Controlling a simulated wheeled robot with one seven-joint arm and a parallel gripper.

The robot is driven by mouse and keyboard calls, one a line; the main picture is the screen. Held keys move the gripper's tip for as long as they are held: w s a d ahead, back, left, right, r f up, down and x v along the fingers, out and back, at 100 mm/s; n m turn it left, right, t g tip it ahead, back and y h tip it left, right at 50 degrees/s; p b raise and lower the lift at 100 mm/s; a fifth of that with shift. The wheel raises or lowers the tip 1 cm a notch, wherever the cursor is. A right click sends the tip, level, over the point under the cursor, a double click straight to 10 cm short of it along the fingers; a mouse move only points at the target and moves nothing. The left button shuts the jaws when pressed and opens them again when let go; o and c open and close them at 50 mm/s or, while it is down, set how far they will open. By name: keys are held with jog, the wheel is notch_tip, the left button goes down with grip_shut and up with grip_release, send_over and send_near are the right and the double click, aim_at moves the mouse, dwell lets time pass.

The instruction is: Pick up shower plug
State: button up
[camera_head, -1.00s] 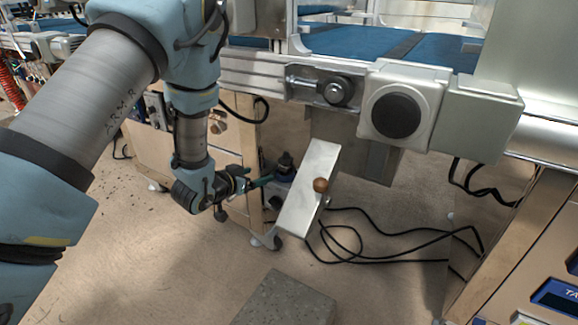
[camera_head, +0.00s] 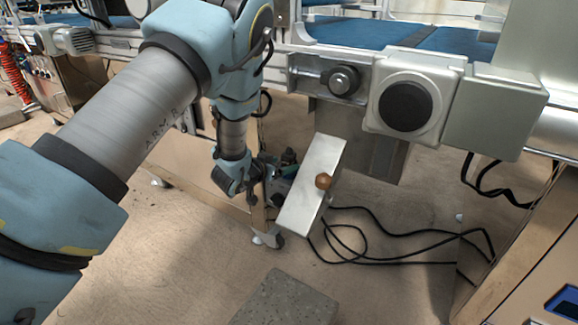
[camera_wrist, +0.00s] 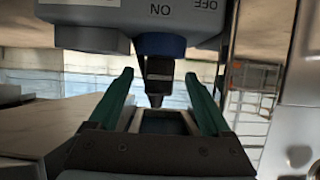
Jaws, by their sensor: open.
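In the wrist view, a black plug (camera_wrist: 158,86), which looks like the shower plug, sits in a blue collar (camera_wrist: 160,46) on a grey switch box (camera_wrist: 195,12). The ON and OFF lettering on the box appears upside down. My gripper (camera_wrist: 159,77) has two green fingers, open, one on each side of the plug with a visible gap to each. In the head view my gripper (camera_head: 289,157) is low behind the slanted metal plate, and the plug cannot be made out there.
A wooden cabinet (camera_head: 185,165) is to the left. Black cables (camera_head: 400,262) lie on the floor. The conveyor frame (camera_head: 300,80) is above.

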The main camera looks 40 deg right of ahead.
jog(key=shift+x, duration=1.35)
grip_shut()
